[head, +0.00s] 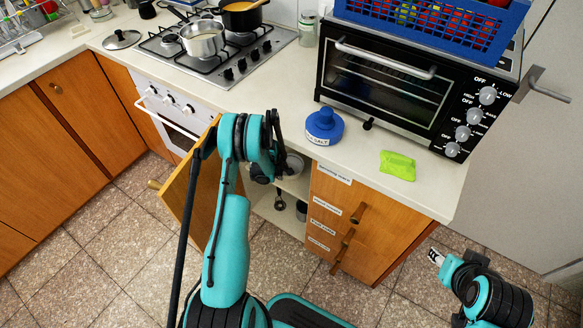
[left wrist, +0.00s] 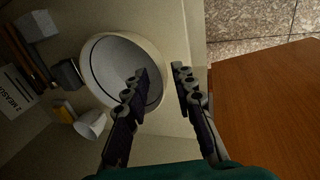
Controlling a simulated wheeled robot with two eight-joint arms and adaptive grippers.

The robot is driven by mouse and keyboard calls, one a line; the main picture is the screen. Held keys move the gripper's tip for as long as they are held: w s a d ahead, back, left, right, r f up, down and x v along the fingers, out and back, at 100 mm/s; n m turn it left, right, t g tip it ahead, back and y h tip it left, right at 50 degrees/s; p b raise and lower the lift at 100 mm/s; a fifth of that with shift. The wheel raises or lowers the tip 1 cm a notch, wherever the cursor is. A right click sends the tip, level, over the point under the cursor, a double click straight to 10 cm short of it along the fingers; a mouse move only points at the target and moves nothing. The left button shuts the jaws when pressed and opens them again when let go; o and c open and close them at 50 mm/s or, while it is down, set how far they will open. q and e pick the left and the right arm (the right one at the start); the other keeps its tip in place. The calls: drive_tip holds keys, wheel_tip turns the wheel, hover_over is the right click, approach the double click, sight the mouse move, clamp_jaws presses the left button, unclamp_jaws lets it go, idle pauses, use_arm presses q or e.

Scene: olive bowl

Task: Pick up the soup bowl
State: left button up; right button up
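The soup bowl (left wrist: 112,66) appears in the left wrist view as a round, cream-rimmed bowl with a grey inside, within the cabinet. My left gripper (left wrist: 161,74) is open and empty. One finger overlaps the bowl's inside in the picture and the other is just beyond its right rim, so the rim shows between the fingertips; I cannot tell the depth or any contact. In the head view my left arm reaches to the open cabinet and partly hides its inside. My right gripper (head: 437,257) is at the lower right, away from the cabinet; its finger state is unclear.
An open wooden cabinet door (head: 187,195) stands left of my left arm. A drawer front (head: 345,215) is to the right of the opening.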

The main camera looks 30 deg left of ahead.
sight(283, 175)
use_arm(q)
drive_tip(key=b+x, duration=0.1)
drive_tip(key=x, duration=0.3)
drive_tip(key=shift+w+a+f, duration=0.1)
drive_tip(key=shift+r, duration=0.25)
clamp_jaws()
drive_tip(key=shift+r, duration=0.1)
